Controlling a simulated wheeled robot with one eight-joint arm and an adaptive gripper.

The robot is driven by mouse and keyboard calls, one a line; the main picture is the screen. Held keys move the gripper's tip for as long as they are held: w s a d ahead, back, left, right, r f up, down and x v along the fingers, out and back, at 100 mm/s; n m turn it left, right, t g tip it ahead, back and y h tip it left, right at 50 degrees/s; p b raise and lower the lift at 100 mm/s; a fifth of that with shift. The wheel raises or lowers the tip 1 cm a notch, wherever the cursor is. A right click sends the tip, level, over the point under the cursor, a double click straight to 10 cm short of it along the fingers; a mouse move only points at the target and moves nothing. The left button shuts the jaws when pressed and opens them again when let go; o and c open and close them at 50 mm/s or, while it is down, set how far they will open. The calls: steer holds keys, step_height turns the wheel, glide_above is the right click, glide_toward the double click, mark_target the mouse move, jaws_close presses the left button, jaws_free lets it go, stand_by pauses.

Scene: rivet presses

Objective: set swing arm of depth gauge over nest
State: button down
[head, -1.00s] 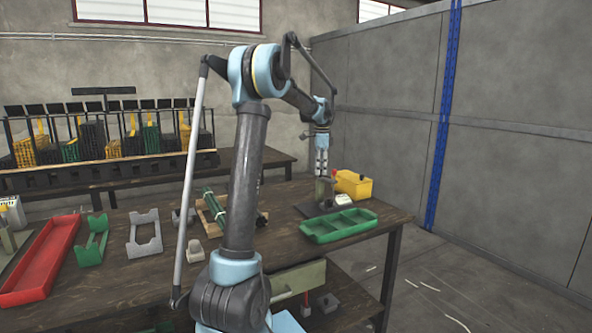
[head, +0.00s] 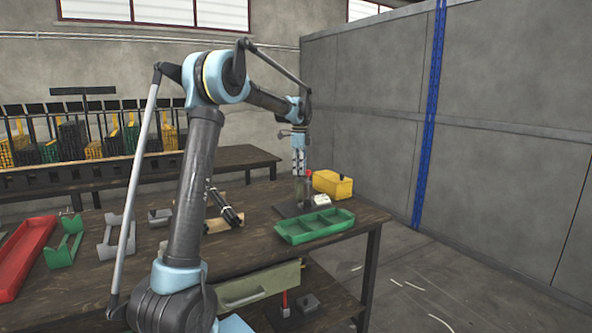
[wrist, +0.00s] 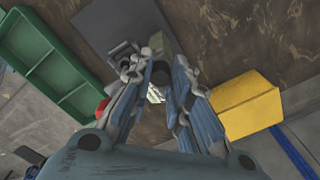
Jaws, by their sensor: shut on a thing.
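The depth gauge (head: 292,208) stands on a dark base plate near the right end of the bench, with a red knob (head: 308,173) near its top and a white face low at its front. In the wrist view its dark base plate (wrist: 100,22) lies beyond the fingers. My gripper (head: 300,178) points down at the gauge's upper part. In the wrist view my gripper (wrist: 158,75) has its fingers close together on a part of the gauge that they mostly hide, seemingly the swing arm. The nest cannot be made out clearly.
A green divided tray (head: 314,227) stands close in front of the gauge. A yellow box (head: 333,184) stands behind and right of it. Dark rods on a wooden rack, grey fixtures and a red tray (head: 22,256) lie to the left. The bench ends just right of the tray.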

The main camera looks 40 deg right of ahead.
steer(key=shift+s, duration=0.35)
steer(key=c, duration=1.5)
jaws_free()
steer(key=shift+s+a, duration=0.1)
steer(key=shift+o, duration=0.2)
steer(key=shift+w, duration=0.2)
step_height(320, 180, up, 12)
steer(key=shift+w, duration=0.1)
